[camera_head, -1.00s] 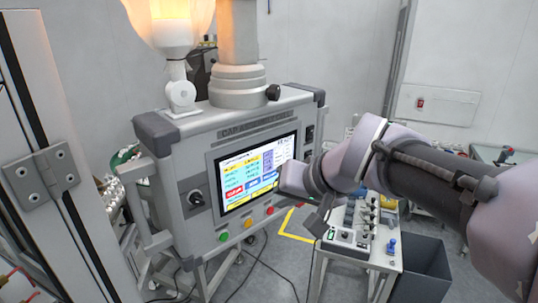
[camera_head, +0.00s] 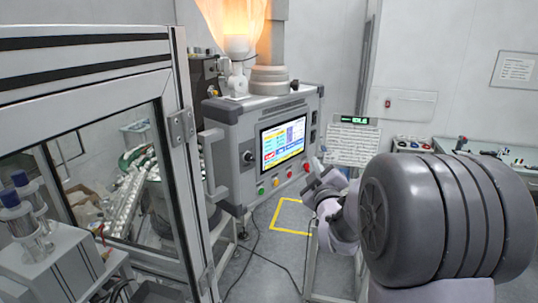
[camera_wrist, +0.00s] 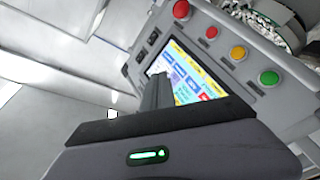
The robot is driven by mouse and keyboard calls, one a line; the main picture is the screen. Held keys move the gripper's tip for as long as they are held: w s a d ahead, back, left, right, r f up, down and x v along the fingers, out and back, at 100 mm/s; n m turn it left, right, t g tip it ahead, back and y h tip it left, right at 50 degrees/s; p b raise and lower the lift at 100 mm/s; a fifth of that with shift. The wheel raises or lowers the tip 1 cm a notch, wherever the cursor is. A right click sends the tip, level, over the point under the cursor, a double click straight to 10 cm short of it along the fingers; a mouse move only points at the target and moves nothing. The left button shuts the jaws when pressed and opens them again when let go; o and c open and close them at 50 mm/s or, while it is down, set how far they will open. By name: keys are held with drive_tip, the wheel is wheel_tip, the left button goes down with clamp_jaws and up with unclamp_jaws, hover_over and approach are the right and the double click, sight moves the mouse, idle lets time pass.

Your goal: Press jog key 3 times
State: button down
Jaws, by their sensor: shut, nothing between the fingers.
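The control panel (camera_head: 230,160) has a lit touchscreen (camera_head: 283,142) with yellow, blue and red fields. The lettering is too small to read, so I cannot tell which key is the jog key. Below the screen sit a green button (camera_head: 261,191), a yellow button (camera_head: 276,182) and red buttons (camera_head: 290,173). My gripper (camera_head: 322,182) is to the lower right of the panel, apart from the screen. In the wrist view my shut, empty fingers (camera_wrist: 156,92) overlap part of the tilted screen (camera_wrist: 197,85); the panel's buttons show above it.
A glass-walled machine frame (camera_head: 170,130) stands at the left, close to the panel. A dark rotary knob (camera_head: 247,157) is left of the screen. Yellow tape (camera_head: 290,201) and cables (camera_head: 238,262) lie on the floor. A bench with controls (camera_head: 412,143) is behind my arm.

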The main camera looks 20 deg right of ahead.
sight(280, 151)
drive_tip(key=w+a+p, duration=0.2)
drive_tip(key=w+a, duration=0.2)
drive_tip(key=w, duration=0.3)
drive_tip(key=shift+w+p, duration=0.3)
drive_tip(key=shift+w, duration=0.1)
drive_tip(key=shift+a, duration=0.1)
drive_tip(key=shift+w+a+b, duration=0.1)
drive_tip(key=shift+w+b, duration=0.05)
drive_tip(key=shift+b, duration=0.2)
idle(1.5)
drive_tip(key=shift+w+a+f, duration=0.1)
drive_tip(key=shift+w, duration=0.05)
